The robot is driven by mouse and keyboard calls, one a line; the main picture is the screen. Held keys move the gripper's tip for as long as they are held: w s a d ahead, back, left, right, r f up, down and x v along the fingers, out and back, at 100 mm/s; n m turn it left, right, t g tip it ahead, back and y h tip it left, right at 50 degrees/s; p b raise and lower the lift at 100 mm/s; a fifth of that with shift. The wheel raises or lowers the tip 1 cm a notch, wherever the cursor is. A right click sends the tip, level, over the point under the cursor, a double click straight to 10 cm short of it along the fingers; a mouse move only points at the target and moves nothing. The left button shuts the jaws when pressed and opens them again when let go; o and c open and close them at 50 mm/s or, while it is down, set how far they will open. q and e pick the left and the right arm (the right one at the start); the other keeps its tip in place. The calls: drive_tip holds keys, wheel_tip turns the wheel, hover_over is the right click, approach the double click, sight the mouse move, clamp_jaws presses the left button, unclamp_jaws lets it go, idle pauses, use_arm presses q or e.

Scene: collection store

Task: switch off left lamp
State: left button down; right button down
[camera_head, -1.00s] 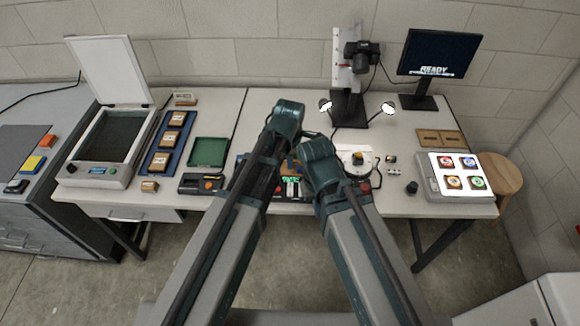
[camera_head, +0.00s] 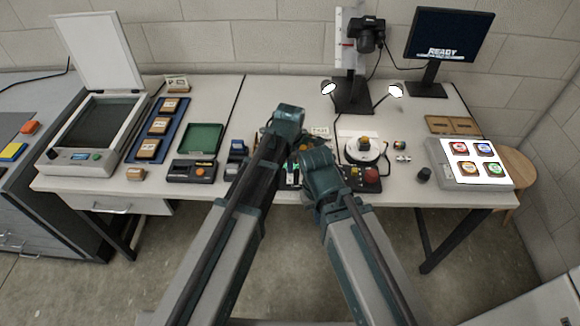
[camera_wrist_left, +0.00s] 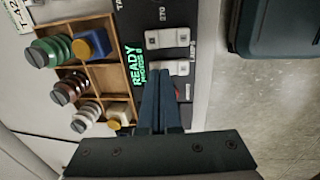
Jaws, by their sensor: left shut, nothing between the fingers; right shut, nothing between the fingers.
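The left lamp (camera_head: 328,87) and the right lamp (camera_head: 395,90) flank the camera stand, and both heads glow white. The control box (camera_head: 371,174) is partly hidden behind my arms in the head view. In the left wrist view the box shows a green READY display (camera_wrist_left: 134,65), white rocker switches (camera_wrist_left: 168,68), a LAMPS label and part of a red button. My left gripper (camera_wrist_left: 158,72) is shut and empty, its fingertips over the panel beside the lower white switch; contact cannot be told. My right gripper (camera_head: 318,190) is low beside it, its fingers mostly hidden.
A wooden tray (camera_wrist_left: 100,75) with reels lies beside the panel. A round turntable (camera_head: 363,149), a small black knob (camera_head: 424,174) and a light box (camera_head: 447,177) stand to the right. A scanner (camera_head: 75,157), blue tray (camera_head: 133,147) and green tray (camera_head: 201,139) stand left.

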use_arm(q)
drive_tip(key=shift+f, duration=0.3)
drive_tip(key=shift+w+f+b, duration=0.25)
drive_tip(key=shift+f+b, duration=0.1)
drive_tip(key=shift+b, duration=0.05)
drive_tip(key=shift+s+r, duration=0.1)
